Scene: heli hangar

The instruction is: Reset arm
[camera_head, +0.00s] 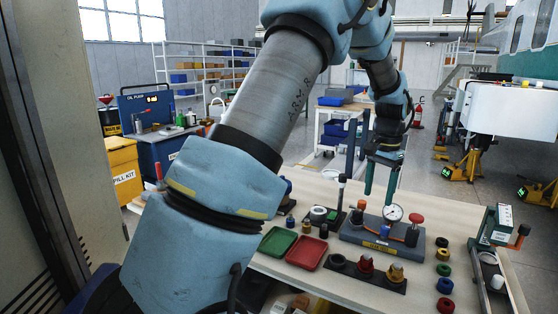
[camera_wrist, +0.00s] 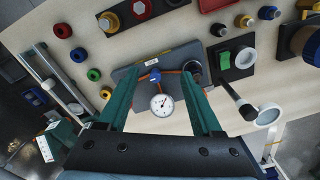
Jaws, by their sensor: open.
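My gripper (camera_head: 379,196) has two green fingers that hang down above the workbench (camera_head: 330,281). In the wrist view my gripper (camera_wrist: 158,72) is open, its fingers wide apart with nothing held between them. A grey block with a white dial gauge (camera_head: 393,213) stands on the bench below the fingers. In the wrist view the dial gauge (camera_wrist: 161,105) shows between the two fingers. The fingers look apart from the block, but the exact height is hard to tell. My arm hides part of the bench's left side in the head view.
A green tray (camera_head: 278,242) and a red tray (camera_head: 307,252) lie on the bench. A dark strip with knobs (camera_head: 366,268) is at the front. Several coloured rings (camera_head: 444,270) and a small stand (camera_head: 495,224) are at the right. A magnifier (camera_wrist: 268,112) stands beside the block.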

